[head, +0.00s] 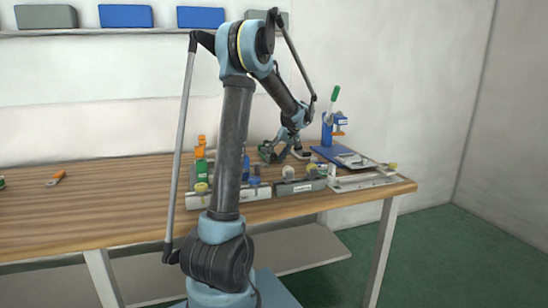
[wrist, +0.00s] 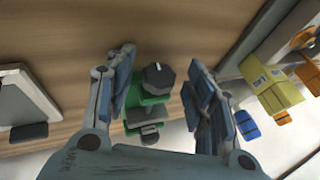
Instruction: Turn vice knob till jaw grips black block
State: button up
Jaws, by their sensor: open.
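My gripper (wrist: 163,88) is open, with one finger on each side of the knob. I see gaps between fingers and knob, and nothing is held. A dark grey piece (wrist: 149,136) shows at the lower part of the vice; I cannot tell whether it is the black block or a jaw.
A yellow block (wrist: 276,92) and a blue knob (wrist: 247,124) lie right of the gripper in the wrist view. A blue press with green handle (head: 335,95) stands at the bench's back right. Grey fixtures line the front edge. The left bench (head: 110,195) is mostly clear.

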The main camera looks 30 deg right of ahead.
jog(key=v, duration=1.1)
jog(key=shift+r, duration=0.25)
jog(key=shift+d, duration=0.1)
jog(key=a+r+n+g+h, duration=0.1)
jog(key=a+r+g+h, duration=0.1)
jog(key=a+r+h, duration=0.55)
jog(key=shift+y, duration=0.55)
jog(key=x, duration=0.6)
jog(key=a+x, duration=0.1)
jog(key=x, duration=1.1)
jog(key=shift+a+f, duration=0.3)
jog(key=shift+f, duration=0.25)
jog(key=c, duration=1.1)
